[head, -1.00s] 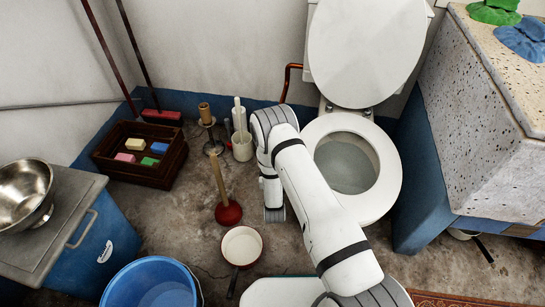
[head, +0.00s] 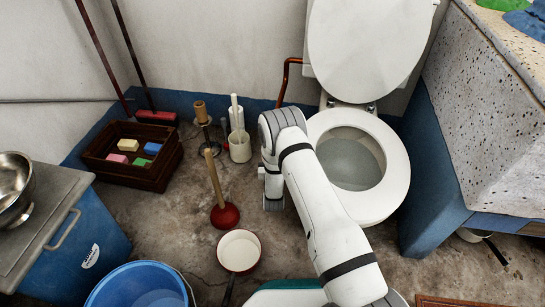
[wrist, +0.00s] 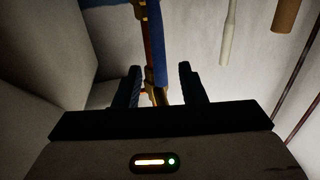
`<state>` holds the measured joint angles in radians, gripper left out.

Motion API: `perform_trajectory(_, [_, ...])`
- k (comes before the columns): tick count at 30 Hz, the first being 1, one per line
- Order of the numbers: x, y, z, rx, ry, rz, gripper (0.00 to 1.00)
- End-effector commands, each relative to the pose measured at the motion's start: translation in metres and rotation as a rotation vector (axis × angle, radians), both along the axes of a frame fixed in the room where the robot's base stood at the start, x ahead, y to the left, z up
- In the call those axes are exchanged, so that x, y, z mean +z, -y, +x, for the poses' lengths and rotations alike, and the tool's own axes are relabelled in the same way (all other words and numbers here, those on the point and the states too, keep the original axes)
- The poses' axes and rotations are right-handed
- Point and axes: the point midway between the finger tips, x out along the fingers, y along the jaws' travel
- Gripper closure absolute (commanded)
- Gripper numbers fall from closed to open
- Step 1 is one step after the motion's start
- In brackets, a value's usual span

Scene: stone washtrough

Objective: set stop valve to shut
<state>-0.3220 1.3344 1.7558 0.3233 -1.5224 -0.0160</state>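The stop valve shows in the wrist view as a brass body (wrist: 155,97) on a copper pipe (wrist: 147,38), with a blue lever (wrist: 159,48) lying roughly along the pipe. In the head view, a copper pipe (head: 284,82) bends down beside the toilet; the valve is hidden there behind my arm. My gripper (wrist: 158,74) is open in the wrist view, its two dark fingers either side of the valve and lever with gaps showing. I cannot tell whether either finger touches them. In the head view the fingers are hidden by my arm.
The toilet (head: 391,151) stands close right of my arm. To the left are a plunger (head: 224,215), a brush holder (head: 240,152), a pan (head: 239,249), a wooden crate (head: 151,179) and a blue bucket (head: 99,295). A stone trough (head: 480,110) stands right. Some floor between is bare.

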Motion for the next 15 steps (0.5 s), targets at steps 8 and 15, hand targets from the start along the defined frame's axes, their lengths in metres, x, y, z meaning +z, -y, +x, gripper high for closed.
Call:
perform_trajectory(8, [0.0003, -0.0001, 0.0098, 0.001, -0.001, 0.0, 0.63])
perform_trajectory(15, [0.0003, -0.0005, 0.0093, 0.001, -0.001, 0.0, 0.73])
